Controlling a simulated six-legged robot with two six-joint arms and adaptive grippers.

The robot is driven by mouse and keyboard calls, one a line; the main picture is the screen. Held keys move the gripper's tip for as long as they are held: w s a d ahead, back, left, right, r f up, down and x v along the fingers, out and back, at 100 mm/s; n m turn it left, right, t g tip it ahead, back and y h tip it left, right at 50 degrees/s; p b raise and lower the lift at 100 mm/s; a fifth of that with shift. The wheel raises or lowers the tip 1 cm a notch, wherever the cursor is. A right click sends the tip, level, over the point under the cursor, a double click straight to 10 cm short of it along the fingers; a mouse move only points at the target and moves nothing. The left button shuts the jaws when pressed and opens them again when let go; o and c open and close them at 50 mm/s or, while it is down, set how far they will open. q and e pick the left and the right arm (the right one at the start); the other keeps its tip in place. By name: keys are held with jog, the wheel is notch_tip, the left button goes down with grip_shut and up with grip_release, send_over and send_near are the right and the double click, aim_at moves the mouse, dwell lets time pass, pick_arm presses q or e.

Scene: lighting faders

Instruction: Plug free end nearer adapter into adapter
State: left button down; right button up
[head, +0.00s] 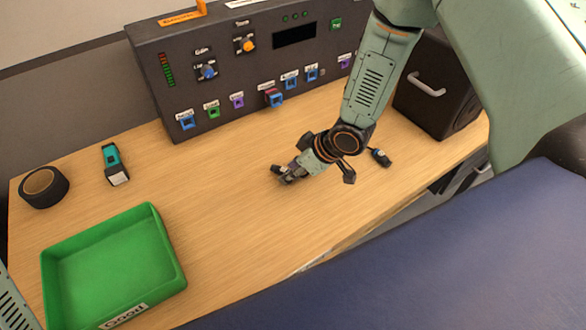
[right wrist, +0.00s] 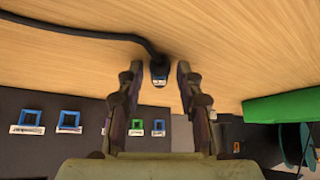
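My right gripper (head: 286,174) is low over the middle of the wooden table. In the right wrist view its two fingers (right wrist: 159,72) stand apart. A small dark plug (right wrist: 159,76) with a pale label lies between the fingertips, with a gap on each side. A black cable (right wrist: 100,33) runs from it to the left. In the head view, another small dark plug-like piece (head: 380,157) lies right of my wrist. My left gripper is out of view.
The dark control panel (head: 222,121) with coloured sockets and knobs stands at the back. A green tray (head: 163,243) is front left. A tape roll (head: 44,187) and a teal-black device (head: 115,165) lie behind it. A dark drawer box (head: 408,108) stands right.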

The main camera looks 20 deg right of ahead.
grip_shut()
jog(key=shift+r+p, duration=2.45)
jog(key=shift+r, duration=0.15)
jog(key=shift+f, duration=0.1)
